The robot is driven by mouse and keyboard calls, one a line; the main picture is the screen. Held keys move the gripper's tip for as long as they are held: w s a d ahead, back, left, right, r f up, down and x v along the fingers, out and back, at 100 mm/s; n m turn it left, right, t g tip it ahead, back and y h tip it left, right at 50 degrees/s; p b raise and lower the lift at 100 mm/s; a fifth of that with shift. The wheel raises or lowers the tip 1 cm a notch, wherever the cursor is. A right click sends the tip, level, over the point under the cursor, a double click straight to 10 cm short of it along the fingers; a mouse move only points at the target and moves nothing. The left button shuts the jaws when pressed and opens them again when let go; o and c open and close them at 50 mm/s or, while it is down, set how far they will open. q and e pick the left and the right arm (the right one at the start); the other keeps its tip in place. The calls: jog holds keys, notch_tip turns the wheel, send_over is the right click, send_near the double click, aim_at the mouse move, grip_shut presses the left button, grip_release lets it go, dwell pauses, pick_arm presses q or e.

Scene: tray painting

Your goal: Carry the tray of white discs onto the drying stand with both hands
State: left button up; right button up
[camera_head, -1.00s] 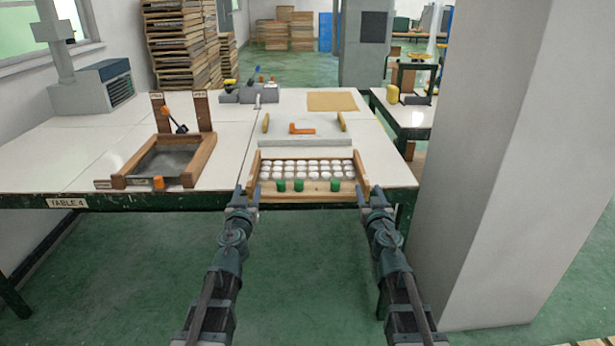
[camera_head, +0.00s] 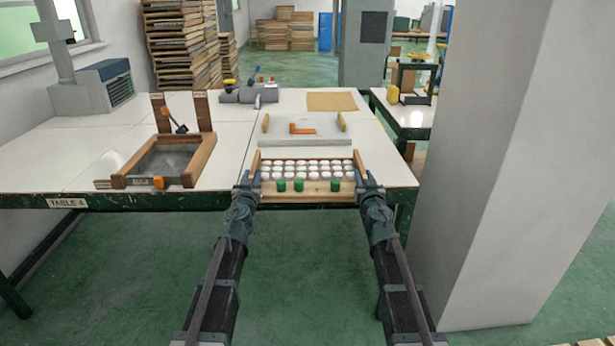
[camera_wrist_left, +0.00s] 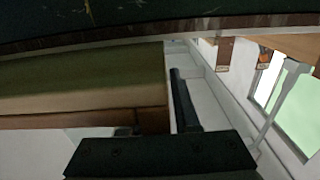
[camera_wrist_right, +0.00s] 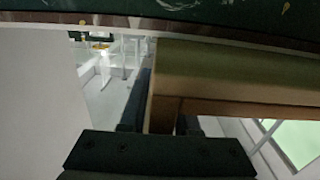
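The wooden tray (camera_head: 308,195) holds rows of white discs (camera_head: 305,170) and sits at the near edge of the table, with three green pieces along its front. My left gripper (camera_head: 247,180) is at its left end and my right gripper (camera_head: 366,181) at its right end. In the left wrist view, the tray's end (camera_wrist_left: 152,118) lies between my fingers. The right wrist view also shows its end (camera_wrist_right: 164,112) between my fingers. Whether either pair of fingers presses on the wood is not clear. I cannot identify the drying stand with certainty.
Behind the tray is a grey slab (camera_head: 300,130) with an orange piece (camera_head: 302,129). A wooden frame (camera_head: 203,160) with two uprights stands at left. A wide pillar (camera_head: 500,170) rises close on the right.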

pick_arm(q)
grip_shut()
pick_arm(e)
grip_shut()
dwell(0.9)
